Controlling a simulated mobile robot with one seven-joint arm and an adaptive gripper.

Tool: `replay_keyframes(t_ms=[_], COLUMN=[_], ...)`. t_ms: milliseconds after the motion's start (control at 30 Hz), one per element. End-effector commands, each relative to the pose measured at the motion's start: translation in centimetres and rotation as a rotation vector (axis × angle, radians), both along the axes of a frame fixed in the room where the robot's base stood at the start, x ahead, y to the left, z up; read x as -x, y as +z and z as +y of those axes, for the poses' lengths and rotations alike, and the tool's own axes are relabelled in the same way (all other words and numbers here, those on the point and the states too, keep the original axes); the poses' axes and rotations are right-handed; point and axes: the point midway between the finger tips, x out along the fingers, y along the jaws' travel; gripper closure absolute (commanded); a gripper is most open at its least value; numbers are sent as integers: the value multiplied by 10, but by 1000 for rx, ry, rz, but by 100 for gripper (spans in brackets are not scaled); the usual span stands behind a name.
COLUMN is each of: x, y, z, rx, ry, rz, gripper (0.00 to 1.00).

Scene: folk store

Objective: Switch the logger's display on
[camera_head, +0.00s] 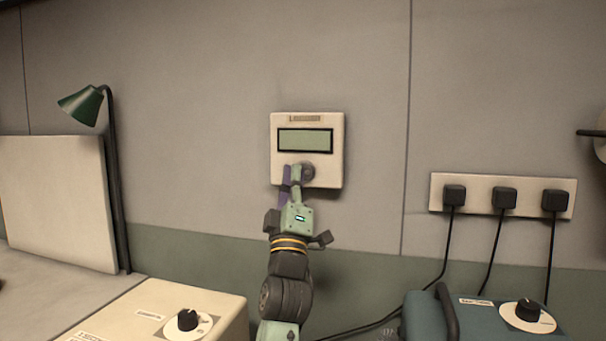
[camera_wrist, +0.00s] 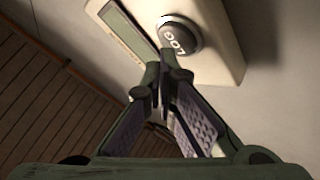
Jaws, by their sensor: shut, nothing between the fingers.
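The logger (camera_head: 334,165) is a cream box on the wall with a small label at its top and a pale green display (camera_head: 305,140) that shows no readable text. Below the display is a round grey button (camera_head: 308,172), partly hidden behind my gripper in the head view. In the wrist view the button (camera_wrist: 181,38) carries the letters "LOG" and sits beside the display (camera_wrist: 127,28). My gripper (camera_head: 294,170) is shut and empty, its fingertips (camera_wrist: 163,68) at the button's edge. I cannot tell whether they touch it.
A socket strip (camera_head: 480,195) with three black plugs is on the wall to the right, cables hanging down. A cream box with a knob (camera_head: 188,319) stands below left, a blue case with a knob (camera_head: 527,311) below right. A green lamp (camera_head: 82,104) stands at left.

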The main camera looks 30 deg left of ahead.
Motion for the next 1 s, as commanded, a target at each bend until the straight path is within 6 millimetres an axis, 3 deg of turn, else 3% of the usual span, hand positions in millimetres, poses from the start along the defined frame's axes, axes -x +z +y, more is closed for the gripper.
replay_keyframes(t_ms=[1000], x=[-7], y=[0], z=[2], rx=[0], ry=[0], rz=[0], gripper=[100])
